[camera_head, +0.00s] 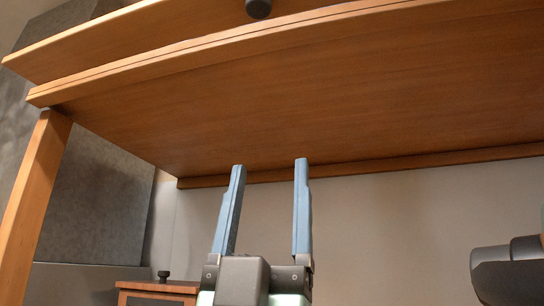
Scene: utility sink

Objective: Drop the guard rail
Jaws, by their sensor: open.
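A long wooden rail (160,38) runs along the upper edge of the view, just above the front edge of a wooden panel seen from below; it looks like the guard rail, but I cannot be certain. A dark round knob (258,8) shows at the top edge, partly cut off. My gripper (270,165) is below the wooden panel, its two blue fingers pointing up and spread apart. Nothing is between the fingers. They overlap the panel's back edge in the picture; I see no clear contact. The rail's right end and top are out of view.
The wooden panel (290,100) spans the view overhead. A wooden leg (35,200) stands at the left before a grey block (95,205). A small wooden cabinet (158,294) with a dark knob is low at left. Pale wall (400,220) lies behind.

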